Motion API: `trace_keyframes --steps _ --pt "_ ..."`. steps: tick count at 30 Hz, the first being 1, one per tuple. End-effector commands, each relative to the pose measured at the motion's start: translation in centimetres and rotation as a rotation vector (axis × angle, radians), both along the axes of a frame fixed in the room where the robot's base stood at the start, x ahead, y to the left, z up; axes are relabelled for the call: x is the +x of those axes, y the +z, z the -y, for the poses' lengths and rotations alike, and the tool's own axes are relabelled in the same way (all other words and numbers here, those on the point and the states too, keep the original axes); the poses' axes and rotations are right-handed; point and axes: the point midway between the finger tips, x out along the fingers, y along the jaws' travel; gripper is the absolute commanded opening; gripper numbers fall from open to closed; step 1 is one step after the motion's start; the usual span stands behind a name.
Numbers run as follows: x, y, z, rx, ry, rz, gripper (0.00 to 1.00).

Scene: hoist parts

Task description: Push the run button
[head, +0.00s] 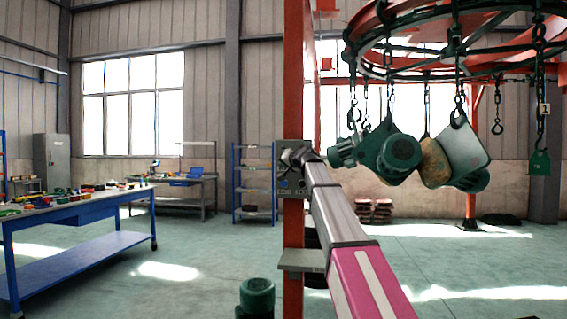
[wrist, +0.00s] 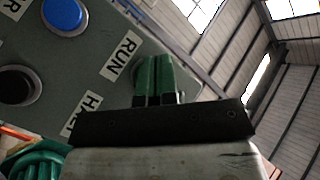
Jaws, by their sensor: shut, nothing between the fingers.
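The control box (head: 291,188), with a blue button, is mounted on the orange post. My arm reaches to it, and my gripper (head: 290,155) is close against its upper part. In the wrist view the grey panel shows a RUN label (wrist: 120,56), a blue button (wrist: 65,14) up and left of it, and a black button (wrist: 18,85). A second label (wrist: 84,113) is partly covered by the gripper body. My gripper (wrist: 152,63) is shut and empty, its green fingers just right of the RUN label. They hide the panel behind them; I cannot tell whether they touch it.
Hooks and chains hang from an orange and green overhead carousel (head: 440,62) at the right, carrying green motor-like parts (head: 402,152) close to my arm. A small shelf (head: 301,260) juts from the post below. A blue workbench (head: 85,210) stands left; open floor lies between.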

Motion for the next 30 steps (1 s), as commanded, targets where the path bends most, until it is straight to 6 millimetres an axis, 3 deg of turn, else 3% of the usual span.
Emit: trace_keyframes --steps 30 --pt "0.91 0.01 0.18 0.0 0.0 0.0 0.0"
